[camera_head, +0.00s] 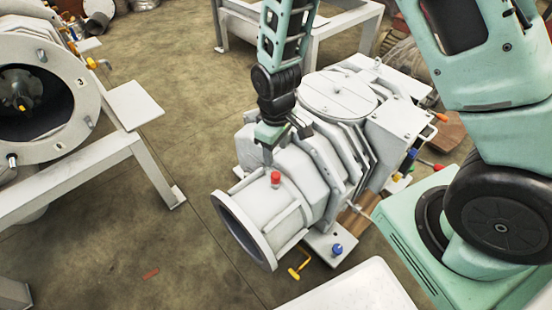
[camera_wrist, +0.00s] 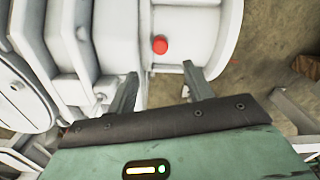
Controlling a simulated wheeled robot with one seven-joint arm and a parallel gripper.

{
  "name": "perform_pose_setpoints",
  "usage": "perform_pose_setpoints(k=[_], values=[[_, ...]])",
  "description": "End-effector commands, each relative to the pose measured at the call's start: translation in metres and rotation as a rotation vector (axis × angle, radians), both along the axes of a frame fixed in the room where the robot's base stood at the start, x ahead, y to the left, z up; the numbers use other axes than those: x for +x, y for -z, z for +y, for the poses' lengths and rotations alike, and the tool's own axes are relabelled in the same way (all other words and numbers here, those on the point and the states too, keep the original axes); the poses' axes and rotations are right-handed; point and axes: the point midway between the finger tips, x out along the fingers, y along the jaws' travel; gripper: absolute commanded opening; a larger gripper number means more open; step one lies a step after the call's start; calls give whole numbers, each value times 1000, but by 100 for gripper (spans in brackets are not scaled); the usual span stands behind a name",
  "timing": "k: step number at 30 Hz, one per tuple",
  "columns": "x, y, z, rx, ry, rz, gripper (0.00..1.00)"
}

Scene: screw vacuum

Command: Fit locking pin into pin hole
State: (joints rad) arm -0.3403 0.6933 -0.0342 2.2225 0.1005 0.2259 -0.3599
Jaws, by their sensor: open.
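A red-capped knob (camera_head: 276,179), possibly the locking pin, stands on the white cylindrical end of the vacuum machine (camera_head: 262,206). The red cap (camera_wrist: 160,45) also shows in the wrist view, ahead of the gap between my fingers. My gripper (camera_head: 268,152) points down over the white housing, just behind and left of the red knob in the head view. Its two fingers (camera_wrist: 160,80) are apart with nothing between them. I cannot make out a pin hole.
A blue knob (camera_head: 337,249) and a yellow handle (camera_head: 299,264) are by the machine's base. A second white machine (camera_head: 90,85) with a round opening stands on a frame at left. A white surface (camera_head: 352,291) is in front. Floor between the machines is mostly clear.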

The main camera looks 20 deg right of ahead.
Motion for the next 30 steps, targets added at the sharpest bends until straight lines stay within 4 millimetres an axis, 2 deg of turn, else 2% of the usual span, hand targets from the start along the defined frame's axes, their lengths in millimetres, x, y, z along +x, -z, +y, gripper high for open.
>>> perform_pose_setpoints(k=[1, 3, 10, 30], values=[[1, -16, 0, 1, -1, -3, 51], [1, -29, 0, 1, -1, -3, 51], [0, -57, 0, 1, 1, -1, 51], [-1, -63, 1, 2, 0, 0, 51]])
